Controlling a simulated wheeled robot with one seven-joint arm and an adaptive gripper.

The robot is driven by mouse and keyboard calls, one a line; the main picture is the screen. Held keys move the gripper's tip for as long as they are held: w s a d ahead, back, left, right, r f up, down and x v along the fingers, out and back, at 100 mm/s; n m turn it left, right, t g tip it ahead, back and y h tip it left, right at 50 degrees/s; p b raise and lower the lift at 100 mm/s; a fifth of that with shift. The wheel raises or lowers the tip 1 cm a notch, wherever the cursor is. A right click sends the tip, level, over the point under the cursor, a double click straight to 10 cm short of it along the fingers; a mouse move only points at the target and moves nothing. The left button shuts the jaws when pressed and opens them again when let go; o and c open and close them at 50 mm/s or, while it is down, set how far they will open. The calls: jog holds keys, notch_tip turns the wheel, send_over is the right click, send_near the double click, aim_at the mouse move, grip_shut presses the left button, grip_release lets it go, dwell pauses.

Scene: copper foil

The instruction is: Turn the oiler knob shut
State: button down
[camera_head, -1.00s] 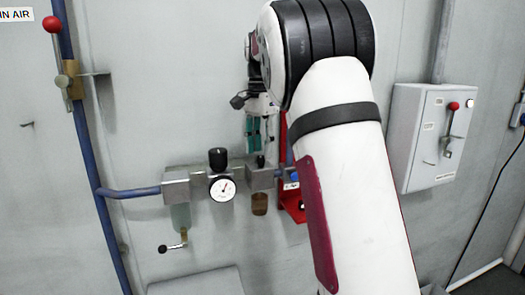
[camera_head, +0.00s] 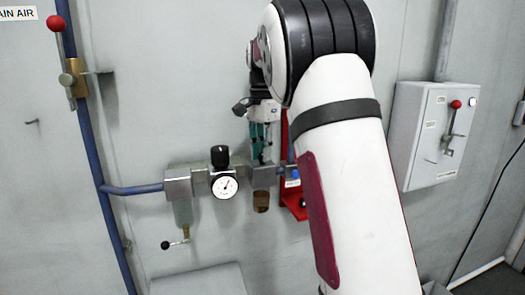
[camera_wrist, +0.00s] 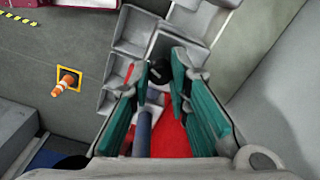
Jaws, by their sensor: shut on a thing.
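The oiler (camera_head: 264,177) is the grey block right of the gauge on the wall pipe, with a brown bowl (camera_head: 261,201) below it. My gripper (camera_head: 259,160) points down onto the top of the oiler, its teal fingers at the small dark oiler knob. In the wrist view the black knob (camera_wrist: 160,73) lies between the tips of my gripper (camera_wrist: 165,70), which is shut on it. The fingers hide part of the knob, and I cannot tell its turned position.
A regulator with a black knob (camera_head: 220,156) and a round gauge (camera_head: 225,187) stands close left of the oiler. A red bracket (camera_head: 294,205) is at its right. A blue pipe (camera_head: 130,190) runs along the wall. A switch box (camera_head: 428,140) hangs farther right.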

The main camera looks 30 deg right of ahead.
jog(key=shift+n, duration=0.3)
jog(key=n, duration=0.5)
jog(key=shift+n, duration=0.4)
jog(key=n+p, duration=0.1)
jog(key=n, duration=0.5)
jog(key=n+p, duration=0.1)
jog(key=n, duration=0.4)
jog(key=shift+n, duration=0.3)
jog(key=shift+w+n+p, duration=0.1)
jog(key=shift+n+p, duration=0.35)
jog(key=shift+n, duration=1.85)
jog(key=c, duration=1.5)
grip_release()
